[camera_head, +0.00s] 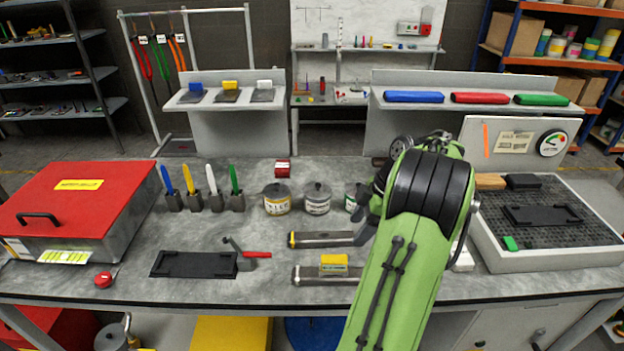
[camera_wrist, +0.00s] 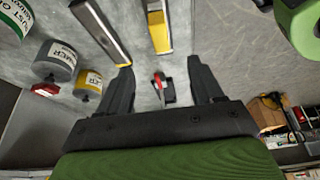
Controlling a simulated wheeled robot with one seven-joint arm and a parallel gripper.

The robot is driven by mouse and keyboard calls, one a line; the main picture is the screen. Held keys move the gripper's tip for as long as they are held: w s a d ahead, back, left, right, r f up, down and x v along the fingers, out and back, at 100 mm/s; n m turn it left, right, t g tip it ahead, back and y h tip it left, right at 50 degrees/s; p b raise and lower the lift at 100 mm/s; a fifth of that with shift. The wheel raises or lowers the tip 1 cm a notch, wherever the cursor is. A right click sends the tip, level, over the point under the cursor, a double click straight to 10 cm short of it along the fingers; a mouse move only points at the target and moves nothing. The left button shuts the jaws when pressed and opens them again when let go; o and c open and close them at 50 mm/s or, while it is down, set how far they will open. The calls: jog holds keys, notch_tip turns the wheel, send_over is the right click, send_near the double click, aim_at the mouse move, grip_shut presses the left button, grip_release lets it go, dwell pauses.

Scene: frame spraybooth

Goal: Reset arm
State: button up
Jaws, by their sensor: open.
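My green arm reaches over the right middle of the grey workbench in the head view and hides part of what stands behind it. My gripper (camera_wrist: 160,82) shows in the wrist view with its two black fingers wide apart and nothing between them in its grasp. Beyond the fingers, a red-handled tool (camera_wrist: 159,84) lies on the bench, apart from them.
Paint cans (camera_head: 277,198) and upright coloured tools (camera_head: 191,188) stand mid-bench. A red-lidded box (camera_head: 78,205) is at left, a grated tray (camera_head: 545,240) at right. Metal bars (camera_head: 322,239), a yellow block (camera_head: 334,265) and a black tray (camera_head: 194,264) lie in front. Bare bench shows between them.

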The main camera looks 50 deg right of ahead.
jog(key=shift+w+a, duration=0.1)
jog(key=w+a+r+m+h, duration=0.1)
jog(key=w+a+r, duration=0.15)
jog(key=a, duration=0.55)
jog(key=w+a+r+m, duration=0.15)
jog(key=a+r, duration=0.25)
jog(key=a, duration=0.4)
jog(key=w+a+r+m+h, duration=0.1)
jog(key=w+a+r, duration=0.2)
jog(key=a, duration=0.5)
jog(key=s+a+f+m+t, duration=0.1)
jog(key=s+a+m, duration=0.3)
jog(key=s+a, duration=0.6)
jog(key=shift+s+a+f+t+h, duration=0.2)
jog(key=shift+s+t+h, duration=0.2)
jog(key=shift+s+t, duration=0.25)
